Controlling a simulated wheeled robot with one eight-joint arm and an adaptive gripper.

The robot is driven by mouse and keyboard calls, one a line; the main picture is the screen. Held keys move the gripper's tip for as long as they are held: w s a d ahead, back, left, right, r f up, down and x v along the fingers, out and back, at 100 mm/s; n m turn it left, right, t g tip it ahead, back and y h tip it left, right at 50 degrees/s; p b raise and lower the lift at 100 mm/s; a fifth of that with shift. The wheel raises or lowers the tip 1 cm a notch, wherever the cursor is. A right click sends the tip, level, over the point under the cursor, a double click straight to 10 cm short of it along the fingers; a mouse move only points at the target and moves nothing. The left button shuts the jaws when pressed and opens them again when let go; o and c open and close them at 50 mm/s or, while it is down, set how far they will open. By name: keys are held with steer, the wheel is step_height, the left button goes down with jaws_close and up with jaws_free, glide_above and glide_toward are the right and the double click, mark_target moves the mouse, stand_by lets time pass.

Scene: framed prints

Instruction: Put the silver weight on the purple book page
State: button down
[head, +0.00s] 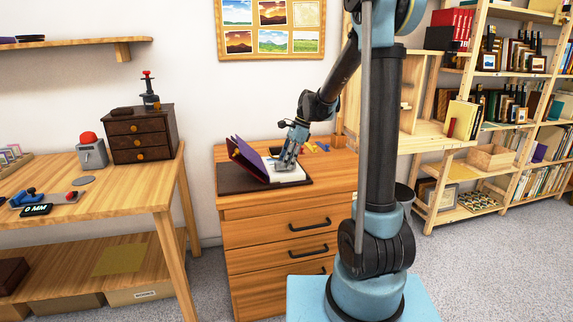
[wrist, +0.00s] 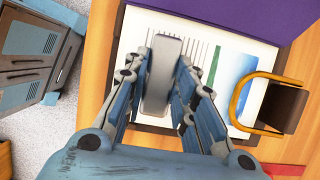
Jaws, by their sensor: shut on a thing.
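The silver weight (wrist: 162,75) is a pale grey block between my fingers in the wrist view. My gripper (wrist: 161,85) is shut on it. The open book has a raised purple page (head: 246,157), which also shows at the top right of the wrist view (wrist: 235,16). A white page (wrist: 215,55) with dark lines and green and blue bands lies below the weight. In the head view my gripper (head: 286,163) is low over the white page, right of the purple one; I cannot tell whether the weight touches the page.
The book lies on a dark mat (head: 232,187) on a wooden drawer cabinet (head: 280,227). A brown block with a yellow loop (wrist: 284,106) stands beside the white page. Small coloured items (head: 318,147) lie behind. A wooden table (head: 120,183) is at the left.

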steer(key=shift+f, duration=0.4)
steer(key=c, duration=1.3)
jaws_free()
steer(key=v, duration=1.2)
steer(key=s+d+n+t+h, duration=0.1)
steer(key=s+d+n, duration=0.4)
steer(key=s, duration=0.6)
steer(key=s+d+f+n+h, duration=0.1)
steer(key=s+d+f+n, duration=0.2)
steer(key=s+f, duration=0.2)
steer(key=s+d+f+n+t+h, duration=0.1)
steer(key=s+d+f+n, duration=0.2)
steer(key=s, duration=0.6)
steer(key=s+d+f+n+t+h, duration=0.1)
steer(key=s+d+f+n, duration=0.3)
steer(key=s+d+f, duration=0.1)
steer(key=shift+s+d+f, duration=0.1)
steer(key=shift+s+f, duration=0.3)
steer(key=shift+s, duration=0.3)
steer(key=shift+s+d+f, duration=0.1)
steer(key=shift+s+f, duration=0.35)
steer(key=shift+s, duration=0.25)
